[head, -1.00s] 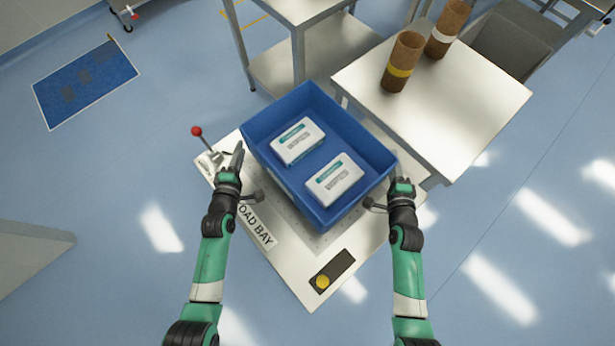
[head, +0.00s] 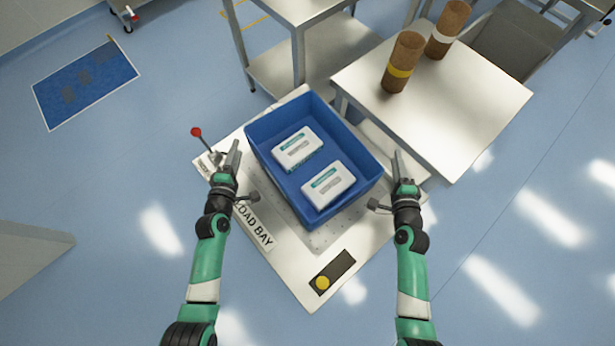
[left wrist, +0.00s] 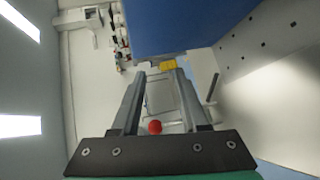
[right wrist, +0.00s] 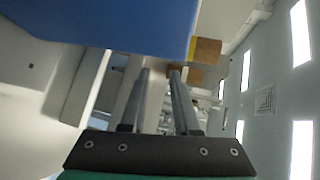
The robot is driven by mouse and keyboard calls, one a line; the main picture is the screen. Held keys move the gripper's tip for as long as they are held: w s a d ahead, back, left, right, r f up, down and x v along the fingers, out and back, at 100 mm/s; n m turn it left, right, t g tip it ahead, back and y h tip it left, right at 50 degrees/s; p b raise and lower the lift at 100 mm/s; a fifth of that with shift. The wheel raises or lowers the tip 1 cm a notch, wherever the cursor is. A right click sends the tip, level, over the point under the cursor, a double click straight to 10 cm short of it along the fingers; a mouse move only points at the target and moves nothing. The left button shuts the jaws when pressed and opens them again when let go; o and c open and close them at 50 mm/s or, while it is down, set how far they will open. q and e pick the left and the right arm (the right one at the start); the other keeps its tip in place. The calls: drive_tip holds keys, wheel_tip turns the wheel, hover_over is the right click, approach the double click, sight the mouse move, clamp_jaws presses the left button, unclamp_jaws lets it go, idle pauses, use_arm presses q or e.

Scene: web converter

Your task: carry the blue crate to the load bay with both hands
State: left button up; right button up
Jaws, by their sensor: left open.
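The blue crate (head: 315,215) sits over the white load bay plate (head: 292,268) and appears to rest on it, with two white labelled packs (head: 297,148) inside. My left gripper (head: 234,158) is open and empty, just off the crate's left side. In the left wrist view the crate (left wrist: 185,25) is above the parted fingers (left wrist: 157,68). My right gripper (head: 397,165) is just off the crate's right side, with a small gap. In the right wrist view its fingers (right wrist: 160,72) are parted with nothing between them, and the crate (right wrist: 100,25) is beyond.
A lever with a red knob (head: 197,132) stands at the plate's left corner. A yellow button (head: 322,283) is at the front. A steel table (head: 450,110) with two brown rolls (head: 403,62) stands close behind right. A blue floor mat (head: 86,84) lies far left.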

use_arm(q)
drive_tip(key=shift+o, duration=0.8)
use_arm(e)
drive_tip(key=shift+o, duration=0.2)
drive_tip(key=o, duration=0.4)
drive_tip(key=shift+o, duration=0.2)
use_arm(q)
drive_tip(key=shift+s, duration=0.1)
drive_tip(key=v, duration=1.1)
drive_tip(key=shift+s, duration=0.35)
use_arm(e)
drive_tip(key=v, duration=1.2)
use_arm(q)
drive_tip(key=shift+r, duration=0.1)
